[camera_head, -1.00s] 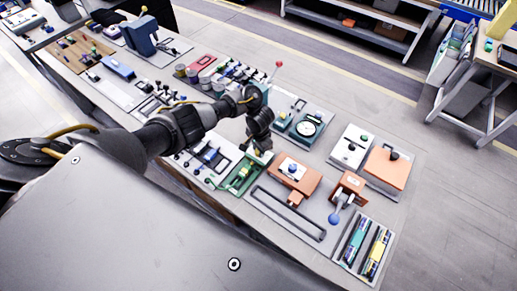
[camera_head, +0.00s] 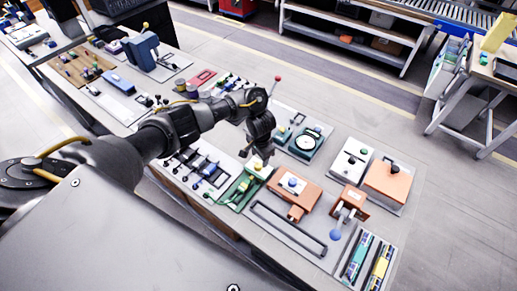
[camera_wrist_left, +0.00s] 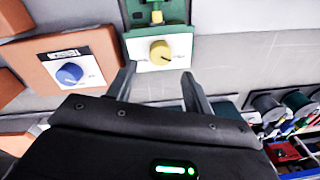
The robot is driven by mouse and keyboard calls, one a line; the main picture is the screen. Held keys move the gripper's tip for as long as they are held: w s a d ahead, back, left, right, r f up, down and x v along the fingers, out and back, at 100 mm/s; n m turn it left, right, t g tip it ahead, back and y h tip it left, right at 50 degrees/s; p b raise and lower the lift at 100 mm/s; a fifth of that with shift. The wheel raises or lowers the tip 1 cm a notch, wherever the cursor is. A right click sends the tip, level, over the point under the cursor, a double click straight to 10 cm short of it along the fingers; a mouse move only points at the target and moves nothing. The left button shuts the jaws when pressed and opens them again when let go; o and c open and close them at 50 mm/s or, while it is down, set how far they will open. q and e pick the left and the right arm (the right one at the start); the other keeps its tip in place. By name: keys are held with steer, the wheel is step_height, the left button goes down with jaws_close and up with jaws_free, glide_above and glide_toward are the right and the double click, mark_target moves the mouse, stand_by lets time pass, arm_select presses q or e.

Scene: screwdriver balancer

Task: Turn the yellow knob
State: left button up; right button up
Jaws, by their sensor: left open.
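The yellow knob (camera_wrist_left: 160,50) is round with a dark pointer mark. It sits on a white plate (camera_wrist_left: 178,43) on a green-framed panel. In the head view the knob (camera_head: 258,166) shows just beneath my left gripper (camera_head: 257,157). In the left wrist view, my left gripper (camera_wrist_left: 159,76) is open and empty. Its two dark fingers are spread apart, with the knob ahead, roughly centred between their tips. The fingers appear short of the knob, though the exact gap cannot be told.
A blue knob (camera_wrist_left: 69,73) on an orange box (camera_wrist_left: 65,60) stands beside the green panel. A grey handle bar (camera_head: 289,228) and a blue-balled lever (camera_head: 335,235) lie nearby. A red-tipped lever (camera_head: 277,79) stands behind my arm. Several coloured connectors crowd the bench.

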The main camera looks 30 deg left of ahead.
mark_target(259, 165)
arm_select(q)
steer(key=shift+s+a+r, duration=0.2)
steer(key=shift+s+r, duration=0.1)
steer(key=shift+r, duration=0.2)
step_height(259, 165, up, 3)
steer(key=shift+f+p, duration=0.1)
steer(key=shift+p, duration=0.55)
steer(key=shift+d+r+b, duration=0.15)
steer(key=shift+r+b, duration=0.25)
steer(key=shift+r, duration=0.85)
steer(key=shift+s, duration=0.1)
